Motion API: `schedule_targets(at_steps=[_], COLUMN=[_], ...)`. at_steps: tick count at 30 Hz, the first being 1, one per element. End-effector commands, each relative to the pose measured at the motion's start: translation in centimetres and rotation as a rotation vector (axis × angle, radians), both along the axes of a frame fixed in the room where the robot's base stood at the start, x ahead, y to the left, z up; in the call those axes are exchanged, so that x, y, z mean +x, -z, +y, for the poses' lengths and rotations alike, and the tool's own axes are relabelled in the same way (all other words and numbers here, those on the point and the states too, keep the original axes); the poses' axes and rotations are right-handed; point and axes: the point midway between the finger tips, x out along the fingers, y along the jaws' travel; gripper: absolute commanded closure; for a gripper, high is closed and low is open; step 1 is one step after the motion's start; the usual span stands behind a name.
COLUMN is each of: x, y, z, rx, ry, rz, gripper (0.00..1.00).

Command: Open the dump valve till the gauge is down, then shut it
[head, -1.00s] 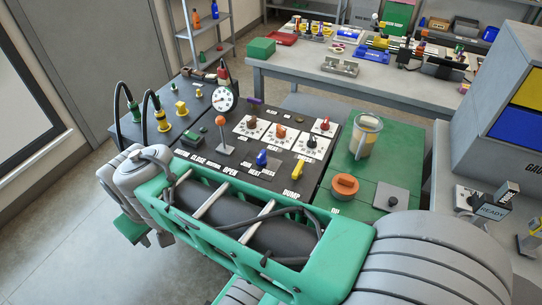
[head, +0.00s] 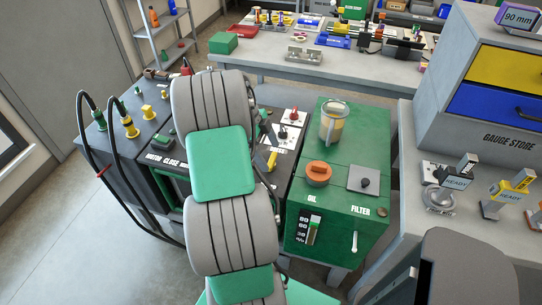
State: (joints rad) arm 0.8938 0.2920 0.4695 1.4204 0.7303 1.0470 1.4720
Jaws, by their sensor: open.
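The dump valve's yellow lever (head: 272,159) shows in the head view just right of my arm, on the dark control panel (head: 290,151). It stands up from the panel, tilted slightly. The DUMP label is hidden. The white round pressure gauge is hidden behind my grey and green arm, so its needle cannot be read. My arm rises from the bottom of the picture across the panel's middle.
A red knob (head: 293,115) sits behind the lever. Right of the panel, a green cabinet (head: 368,134) carries a clear jug (head: 333,122), an orange cap (head: 318,173) and a grey filter plate (head: 364,179). Black hoses (head: 118,150) loop at the left. The gauge store (head: 508,142) stands right.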

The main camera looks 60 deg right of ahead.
Motion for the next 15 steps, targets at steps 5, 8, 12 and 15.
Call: schedule_targets(at_steps=[5, 8, 12, 15], x=[-0.7, -0.8, -0.8, -0.9], y=[1.9, 2.1, 2.0, 1.9], z=[-0.2, -0.3, -0.1, 0.0], rx=[0.002, 0.001, -0.001, -0.003], ry=[-0.001, -0.002, -0.003, -0.003], rz=[0.001, 0.000, -0.001, -0.002], gripper=[0.10, 0.10, 0.10, 0.17])
